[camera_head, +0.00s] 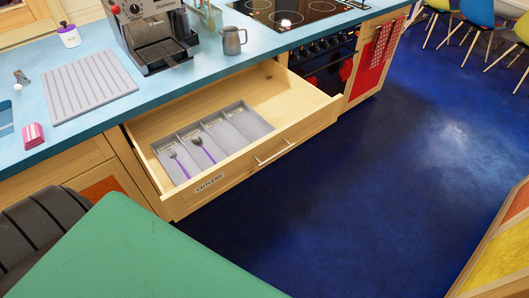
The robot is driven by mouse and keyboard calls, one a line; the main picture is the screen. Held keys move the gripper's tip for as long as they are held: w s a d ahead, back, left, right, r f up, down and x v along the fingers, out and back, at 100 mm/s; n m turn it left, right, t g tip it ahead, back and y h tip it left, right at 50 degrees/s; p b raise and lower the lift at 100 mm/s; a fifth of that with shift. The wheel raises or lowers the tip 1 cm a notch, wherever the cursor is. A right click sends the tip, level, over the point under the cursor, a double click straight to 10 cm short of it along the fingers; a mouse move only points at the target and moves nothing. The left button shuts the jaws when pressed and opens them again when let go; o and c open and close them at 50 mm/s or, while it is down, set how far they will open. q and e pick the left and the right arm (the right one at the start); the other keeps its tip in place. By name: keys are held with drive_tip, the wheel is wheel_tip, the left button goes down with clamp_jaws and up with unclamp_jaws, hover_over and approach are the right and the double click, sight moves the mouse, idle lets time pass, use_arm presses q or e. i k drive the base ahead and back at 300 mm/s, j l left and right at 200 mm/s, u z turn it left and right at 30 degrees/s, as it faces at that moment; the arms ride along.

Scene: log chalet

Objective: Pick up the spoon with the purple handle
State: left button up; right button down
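A wooden drawer (262,157) stands pulled open below the blue counter. It holds a grey cutlery tray (227,152) with several compartments. Two utensils with purple handles lie flat in separate compartments of the tray. The left utensil (179,161) and the right utensil (203,149) both have their heads toward the back of the drawer. They are too small to tell for certain which is a spoon. The tray's right-hand compartments look empty. Neither of my grippers is in view.
A coffee machine (155,38), a metal jug (232,41) and a drying mat (86,86) stand on the blue counter (120,106). A green surface (140,255) fills the lower left foreground, beside a dark ribbed object (42,222). The blue floor (360,180) right of the drawer is clear.

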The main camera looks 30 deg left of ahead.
sight(197, 140)
drive_tip(key=u, duration=1.5)
drive_tip(key=i+l, duration=0.2)
drive_tip(key=l+u, duration=0.05)
